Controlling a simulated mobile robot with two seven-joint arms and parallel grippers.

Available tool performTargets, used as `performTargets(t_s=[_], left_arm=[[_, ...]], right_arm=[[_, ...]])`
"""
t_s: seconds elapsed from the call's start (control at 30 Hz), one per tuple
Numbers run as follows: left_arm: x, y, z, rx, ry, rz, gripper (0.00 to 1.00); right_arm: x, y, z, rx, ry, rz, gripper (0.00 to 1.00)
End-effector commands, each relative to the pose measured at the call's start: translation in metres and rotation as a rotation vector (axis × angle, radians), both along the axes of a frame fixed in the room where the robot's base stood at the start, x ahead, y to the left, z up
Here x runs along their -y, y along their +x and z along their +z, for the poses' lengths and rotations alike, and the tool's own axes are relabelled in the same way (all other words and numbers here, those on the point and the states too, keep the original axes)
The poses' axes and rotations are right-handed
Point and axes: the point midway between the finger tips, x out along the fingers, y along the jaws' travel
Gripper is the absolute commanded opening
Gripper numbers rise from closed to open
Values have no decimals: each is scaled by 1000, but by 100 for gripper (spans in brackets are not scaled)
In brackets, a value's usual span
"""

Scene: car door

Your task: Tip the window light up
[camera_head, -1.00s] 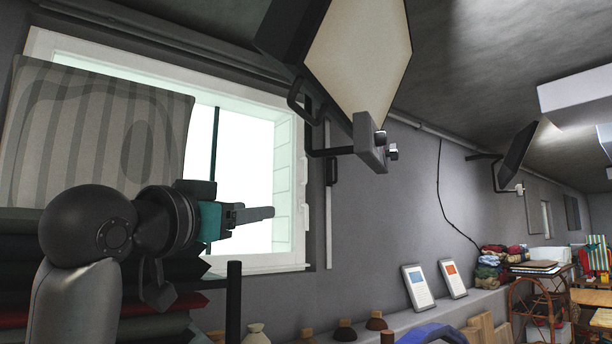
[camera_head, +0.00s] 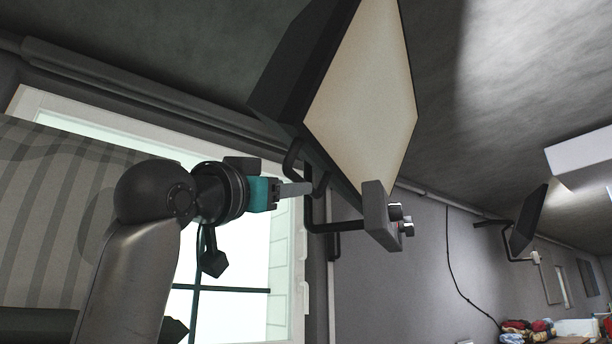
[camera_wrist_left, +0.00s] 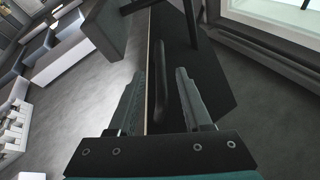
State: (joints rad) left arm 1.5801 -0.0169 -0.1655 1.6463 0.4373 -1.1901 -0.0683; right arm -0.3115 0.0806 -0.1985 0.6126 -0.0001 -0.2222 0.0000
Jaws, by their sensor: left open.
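The window light (camera_head: 365,95) is a flat panel with a pale cream face and dark housing, hung tilted from a wall bracket near the window. A dark loop handle (camera_head: 292,158) is on its lower left edge. My left gripper (camera_head: 308,188) is just below and beside that handle in the head view. In the left wrist view the open fingers (camera_wrist_left: 158,98) point at the light's dark housing (camera_wrist_left: 212,80), and the handle (camera_wrist_left: 161,72) shows between and beyond the fingertips. I cannot tell whether they touch. My right gripper is not in view.
A grey bracket block (camera_head: 380,215) with knobs and a dark bracket arm (camera_head: 335,226) sit close to the right of my left gripper. The bright window (camera_head: 225,310) is behind my arm. A second light (camera_head: 528,220) hangs farther right.

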Motion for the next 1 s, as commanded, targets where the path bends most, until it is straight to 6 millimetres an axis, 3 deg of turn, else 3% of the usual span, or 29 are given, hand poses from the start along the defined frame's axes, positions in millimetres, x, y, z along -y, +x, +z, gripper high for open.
performTargets(t_s=[0.2,0.4,0.83,1.0], left_arm=[[19,31,17,-2,0,-1,50],[29,48,24,-1,1,-1,50],[32,54,25,1,0,0,50],[32,54,25,0,0,0,32]], right_arm=[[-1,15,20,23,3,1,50],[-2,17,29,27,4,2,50],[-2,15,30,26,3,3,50],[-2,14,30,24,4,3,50]])
